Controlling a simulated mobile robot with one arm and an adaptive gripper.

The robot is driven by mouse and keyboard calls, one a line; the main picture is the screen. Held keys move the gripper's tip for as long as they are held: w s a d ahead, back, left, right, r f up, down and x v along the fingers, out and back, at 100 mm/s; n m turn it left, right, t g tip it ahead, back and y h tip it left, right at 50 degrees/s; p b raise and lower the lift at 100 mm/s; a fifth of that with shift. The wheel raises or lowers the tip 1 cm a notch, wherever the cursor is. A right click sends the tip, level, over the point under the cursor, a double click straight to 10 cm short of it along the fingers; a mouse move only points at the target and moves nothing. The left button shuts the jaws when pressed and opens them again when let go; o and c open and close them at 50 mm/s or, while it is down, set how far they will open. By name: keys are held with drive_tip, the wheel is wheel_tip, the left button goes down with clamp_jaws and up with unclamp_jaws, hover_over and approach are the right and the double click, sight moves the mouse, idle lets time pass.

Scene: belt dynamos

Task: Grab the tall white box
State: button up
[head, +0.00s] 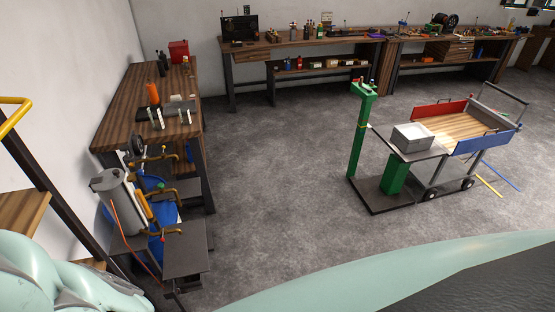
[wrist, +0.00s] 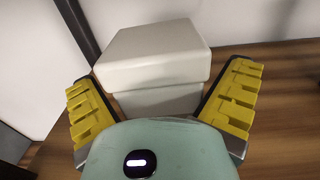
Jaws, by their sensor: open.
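The tall white box (wrist: 153,55) stands on a wooden surface in the wrist view, with a wider lid-like top over a narrower lower part. My gripper (wrist: 165,108) is open, its yellow ridged fingers spread to the left and right of the box's near end. A gap shows between the right finger and the box; the left finger is close to its lower part, and I cannot tell whether they touch. My gripper's body hides the bottom front of the box. Neither the box nor my gripper shows in the head view.
In the wrist view a dark post (wrist: 77,27) rises just behind the box at left, and the wooden surface (wrist: 285,100) is bare at right. In the head view a workbench (head: 128,92), a green scale (head: 362,140) and a cart (head: 455,140) stand around open grey floor (head: 275,190).

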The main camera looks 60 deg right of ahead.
drive_tip(key=shift+a, duration=0.1)
drive_tip(key=shift+c, duration=0.3)
drive_tip(key=c, duration=1.2)
drive_tip(key=shift+w+r, duration=0.1)
drive_tip(key=shift+r, duration=0.05)
drive_tip(key=shift+c, duration=0.2)
